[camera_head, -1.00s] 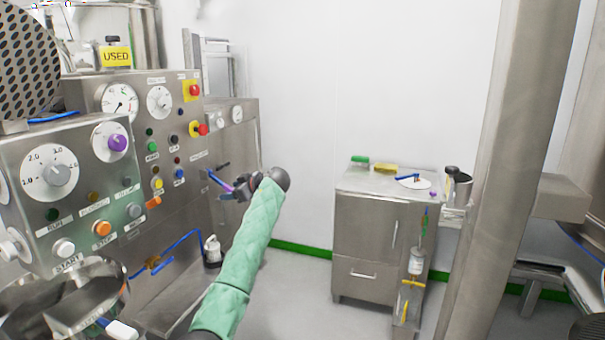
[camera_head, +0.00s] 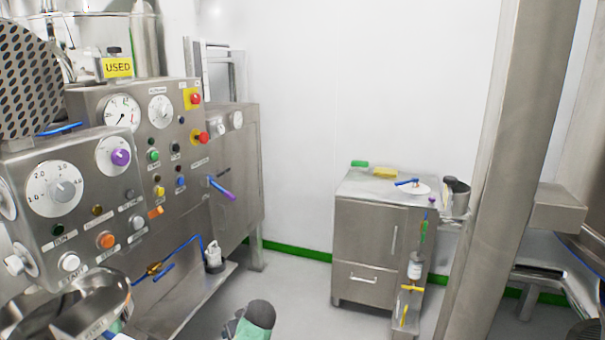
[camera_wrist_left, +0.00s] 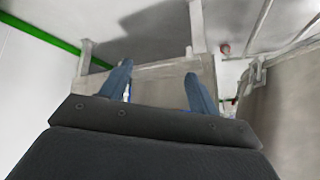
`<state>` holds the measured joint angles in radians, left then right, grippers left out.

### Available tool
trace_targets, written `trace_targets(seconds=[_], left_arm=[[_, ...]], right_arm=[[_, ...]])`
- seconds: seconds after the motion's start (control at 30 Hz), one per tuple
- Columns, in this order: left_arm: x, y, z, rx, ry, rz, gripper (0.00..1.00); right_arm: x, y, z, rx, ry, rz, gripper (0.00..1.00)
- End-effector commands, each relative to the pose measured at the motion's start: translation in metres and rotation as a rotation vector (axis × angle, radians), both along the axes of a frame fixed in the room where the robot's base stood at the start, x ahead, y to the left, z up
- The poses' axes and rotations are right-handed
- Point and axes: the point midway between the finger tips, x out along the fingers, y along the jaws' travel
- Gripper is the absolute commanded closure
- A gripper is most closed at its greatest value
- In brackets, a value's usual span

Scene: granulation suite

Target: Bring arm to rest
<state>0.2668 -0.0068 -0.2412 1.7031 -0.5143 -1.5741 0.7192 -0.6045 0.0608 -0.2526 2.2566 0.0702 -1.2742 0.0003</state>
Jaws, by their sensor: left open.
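My left gripper shows in the left wrist view (camera_wrist_left: 158,82) with its two blue-grey fingers spread apart and nothing between them. In the head view only a dark rounded joint and a bit of the green sleeve of one of my arms show at the bottom middle; the gripper itself is out of that picture. The arm part is low, in front of open floor and apart from the control panel (camera_head: 150,185). My right gripper is in neither view.
A control cabinet with dials and buttons fills the left, with a blue and purple lever (camera_head: 221,188) sticking out. A steel cabinet (camera_head: 365,250) with small items on top stands at the middle right. A thick steel column (camera_head: 480,170) is at the right. Grey floor (camera_head: 295,285) lies free between.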

Motion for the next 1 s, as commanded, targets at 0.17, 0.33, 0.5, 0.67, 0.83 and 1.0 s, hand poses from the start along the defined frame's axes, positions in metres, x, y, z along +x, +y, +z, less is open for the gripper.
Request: trace_targets(seconds=[0.17,0.33,0.5,0.67,0.83,1.0], left_arm=[[-0.068,-0.007,-0.031,-0.042,0.088,-0.104,0.39],[-0.131,-0.014,-0.051,-0.083,0.161,-0.207,0.39],[-0.196,-0.022,-0.063,-0.128,0.226,-0.312,0.39],[-0.258,-0.029,-0.066,-0.170,0.279,-0.413,0.39],[-0.323,-0.036,-0.062,-0.215,0.328,-0.523,0.39],[-0.386,-0.044,-0.049,-0.262,0.367,-0.633,0.39]], right_arm=[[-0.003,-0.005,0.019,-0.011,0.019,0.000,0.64],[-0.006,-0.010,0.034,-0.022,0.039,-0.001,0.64],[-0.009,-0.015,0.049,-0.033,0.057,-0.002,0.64],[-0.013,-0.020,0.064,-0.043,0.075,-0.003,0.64],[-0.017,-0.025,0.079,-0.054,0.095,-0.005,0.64],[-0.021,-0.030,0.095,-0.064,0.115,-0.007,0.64]])
